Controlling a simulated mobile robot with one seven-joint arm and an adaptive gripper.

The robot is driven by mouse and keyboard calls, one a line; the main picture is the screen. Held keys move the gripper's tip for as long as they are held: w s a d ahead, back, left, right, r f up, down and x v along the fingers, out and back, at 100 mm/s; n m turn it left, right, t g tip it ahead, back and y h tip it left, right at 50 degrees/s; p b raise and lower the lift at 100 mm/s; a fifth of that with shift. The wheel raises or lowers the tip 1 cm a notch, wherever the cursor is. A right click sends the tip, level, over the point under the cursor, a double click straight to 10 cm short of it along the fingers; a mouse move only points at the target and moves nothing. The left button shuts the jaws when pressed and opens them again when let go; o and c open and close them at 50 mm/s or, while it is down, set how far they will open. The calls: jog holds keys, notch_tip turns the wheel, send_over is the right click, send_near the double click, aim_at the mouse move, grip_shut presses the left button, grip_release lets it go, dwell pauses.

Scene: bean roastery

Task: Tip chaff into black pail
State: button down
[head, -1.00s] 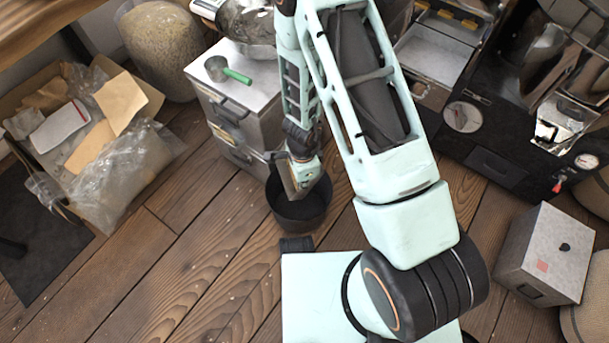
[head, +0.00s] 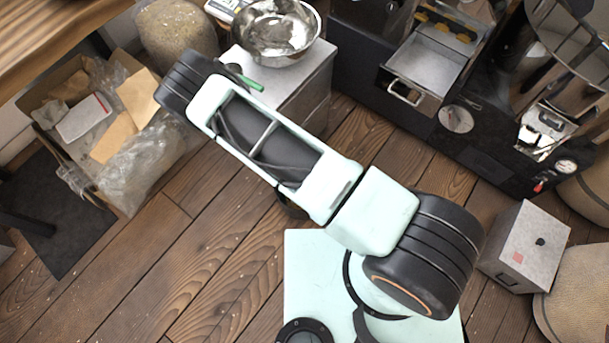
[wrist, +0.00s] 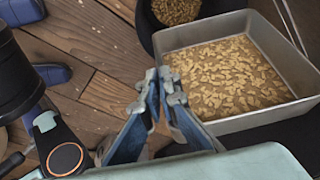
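A square grey metal tray (wrist: 222,120) lies at the right of the wrist view, with pale tan chaff flakes (wrist: 225,75) spread over its floor.
A grey cabinet (head: 308,90) holds a steel bowl (head: 275,32) and a green-handled scoop (head: 245,80). The black roaster with an open metal drawer (head: 427,62) stands upper right. A cardboard box of wrappings (head: 95,125) and a grain sack (head: 178,35) are left.

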jog(key=shift+a+f+b, duration=0.1)
jog(key=shift+b, duration=0.2)
jog(key=shift+f+h+b, duration=0.3)
jog(key=shift+h+b, duration=0.1)
jog(key=shift+b, duration=0.3)
jog(key=shift+a, duration=0.1)
jog(key=shift+b, duration=0.5)
jog(key=shift+a+f+t+h+b, duration=0.2)
jog(key=shift+t+h+b, duration=0.25)
jog(key=shift+b, duration=0.7)
jog(key=h+b, duration=0.1)
jog(key=b, duration=0.3)
jog(key=shift+a+f+h, duration=0.1)
jog(key=shift+f+h, duration=0.05)
jog(key=shift+h, duration=0.1)
jog(key=shift+r+t+h+b, duration=0.25)
jog(key=shift+h+b, duration=0.15)
jog(key=shift+b, duration=0.2)
jog(key=shift+s, duration=0.1)
